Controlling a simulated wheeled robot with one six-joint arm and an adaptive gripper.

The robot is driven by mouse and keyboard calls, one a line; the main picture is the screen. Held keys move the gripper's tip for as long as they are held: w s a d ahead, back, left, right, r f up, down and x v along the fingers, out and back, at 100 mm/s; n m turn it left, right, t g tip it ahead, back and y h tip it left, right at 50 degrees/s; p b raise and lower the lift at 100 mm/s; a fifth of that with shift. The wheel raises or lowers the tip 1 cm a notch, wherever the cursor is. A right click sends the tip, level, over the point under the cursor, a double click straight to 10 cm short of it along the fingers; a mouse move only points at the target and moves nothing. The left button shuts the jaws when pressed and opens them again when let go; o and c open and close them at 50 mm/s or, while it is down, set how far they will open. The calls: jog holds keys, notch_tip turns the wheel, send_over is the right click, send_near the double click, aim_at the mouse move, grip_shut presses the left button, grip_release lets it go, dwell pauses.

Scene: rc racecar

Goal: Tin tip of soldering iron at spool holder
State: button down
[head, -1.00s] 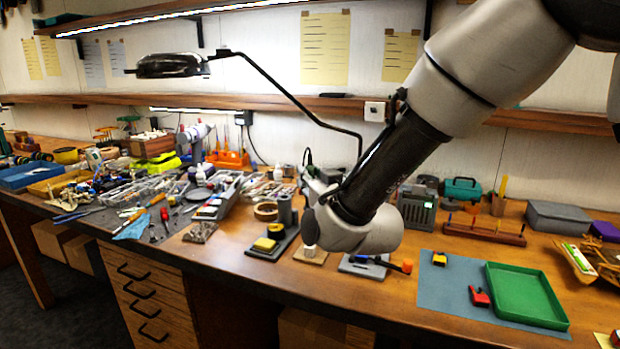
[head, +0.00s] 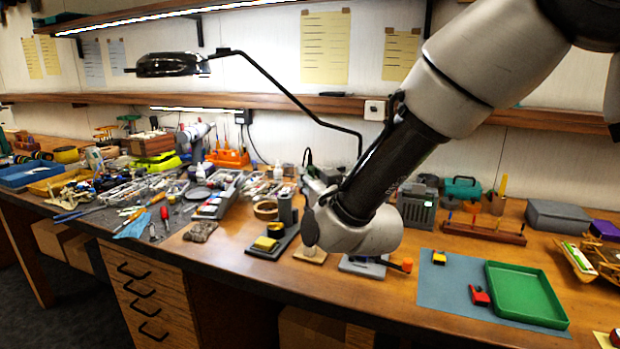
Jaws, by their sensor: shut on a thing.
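My arm reaches down over the middle of the workbench, and its rounded grey wrist fills the space above a small beige base. My gripper's fingers are hidden behind the wrist, so what they hold does not show. The soldering iron cannot be made out. A dark stand with a grey upright holder (head: 286,209) and a yellow sponge (head: 265,243) stands just left of the wrist. The beige base (head: 311,257) lies under the wrist; whether it is the spool holder cannot be told. The soldering station (head: 323,183) is partly hidden behind the arm.
A grey plate (head: 360,266) and an orange-ended tool (head: 405,265) lie right of the wrist. A green tray (head: 525,294) sits on a blue mat (head: 440,290). A magnifier lamp (head: 172,65) overhangs the cluttered left side.

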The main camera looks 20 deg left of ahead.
aim_at(311, 157)
jog(key=shift+f, duration=0.5)
dwell(1.7)
jog(key=shift+r, duration=0.15)
dwell(1.4)
jog(key=shift+r, duration=2.95)
